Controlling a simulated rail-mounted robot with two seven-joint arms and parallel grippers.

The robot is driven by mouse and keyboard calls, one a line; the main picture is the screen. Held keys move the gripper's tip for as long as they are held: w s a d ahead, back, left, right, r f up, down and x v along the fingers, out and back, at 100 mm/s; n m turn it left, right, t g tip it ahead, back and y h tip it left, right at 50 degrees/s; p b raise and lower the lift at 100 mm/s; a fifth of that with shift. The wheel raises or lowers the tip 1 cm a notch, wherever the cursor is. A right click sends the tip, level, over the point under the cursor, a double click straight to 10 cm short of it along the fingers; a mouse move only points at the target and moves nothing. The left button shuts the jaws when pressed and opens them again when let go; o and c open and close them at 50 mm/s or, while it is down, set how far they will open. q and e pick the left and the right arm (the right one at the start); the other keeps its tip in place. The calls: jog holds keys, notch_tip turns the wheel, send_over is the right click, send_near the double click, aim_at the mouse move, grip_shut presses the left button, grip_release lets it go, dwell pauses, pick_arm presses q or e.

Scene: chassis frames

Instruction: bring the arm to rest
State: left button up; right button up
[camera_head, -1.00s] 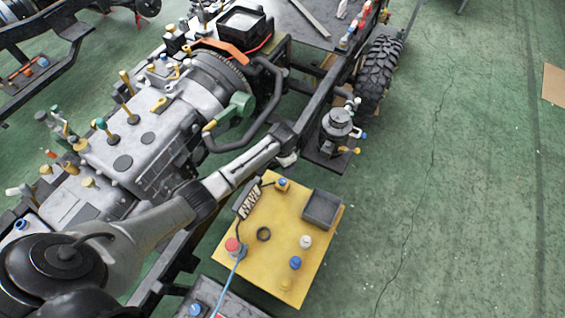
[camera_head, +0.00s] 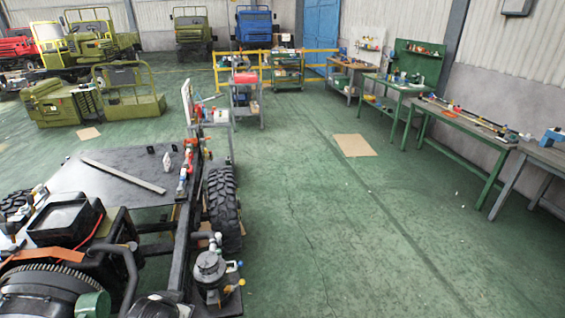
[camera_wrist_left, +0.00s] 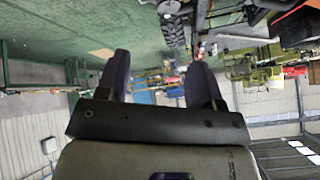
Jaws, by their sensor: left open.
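My left gripper (camera_wrist_left: 160,85) shows in the left wrist view with its two dark fingers apart. Nothing shows between them except the distant hall, which appears upside down. In the head view neither arm nor gripper is in view. The chassis frame (camera_head: 185,225) stands at the lower left of the head view, with a black tyre (camera_head: 223,208) on its right side. The wrist view also shows a tyre (camera_wrist_left: 174,30) at the top, beyond the fingers and apart from them.
Workbenches (camera_head: 455,125) line the right wall. A tool cart (camera_head: 246,98) and yellow railing (camera_head: 320,62) stand at the back. Green truck cabs (camera_head: 125,95) are at the left. A flat cardboard sheet (camera_head: 354,145) lies on the floor.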

pick_arm(q)
jog(key=s+d+t+h, duration=0.1)
jog(key=s+d, duration=0.3)
jog(key=s, duration=1.3)
jog(key=s+d+f+g, duration=0.1)
jog(key=s+f+g, duration=0.1)
jog(key=s+f, duration=0.45)
jog(key=s+f+g, duration=0.2)
jog(key=s+f, duration=0.2)
jog(key=s, duration=0.6)
notch_tip(320, 180, up, 17)
jog(key=s+p, duration=0.1)
jog(key=p, duration=1.6)
jog(key=shift+d+n+g+p, duration=0.15)
jog(key=shift+n+g+p, duration=0.15)
jog(key=shift+n, duration=0.1)
jog(key=shift+f, duration=0.1)
